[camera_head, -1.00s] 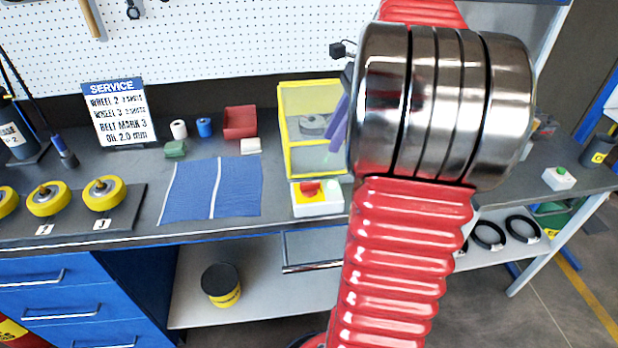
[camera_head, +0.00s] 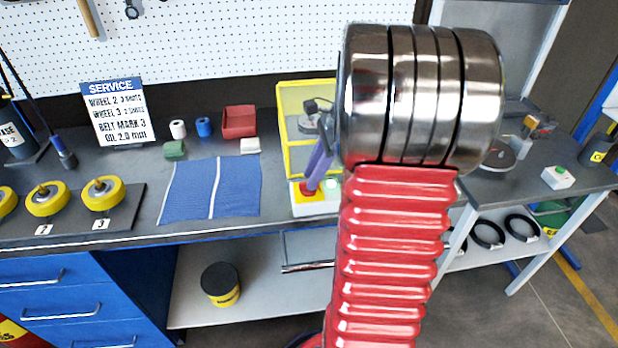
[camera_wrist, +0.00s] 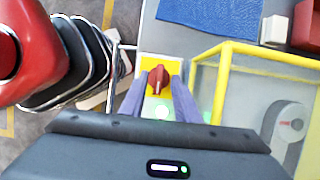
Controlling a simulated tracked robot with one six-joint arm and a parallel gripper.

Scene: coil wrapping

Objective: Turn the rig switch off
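The rig switch is a white box (camera_head: 318,209) with a yellow plate and a red knob (camera_head: 306,188), at the front edge of the bench. A green light (camera_head: 333,184) glows beside the knob. My gripper (camera_head: 311,184) has purple fingers that reach down to the knob and hide part of it in the head view. In the wrist view the red knob (camera_wrist: 158,78) stands on its yellow plate (camera_wrist: 154,66) between my two fingertips (camera_wrist: 159,84). A gap shows between the knob and each finger, so my gripper is open.
A yellow-framed clear guard (camera_head: 282,120) stands right behind the switch, close to my fingers. A blue mat (camera_head: 190,190) lies to the left. A red bin (camera_head: 239,122) and small blocks stand farther back. Yellow wheels (camera_head: 103,193) sit at the left.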

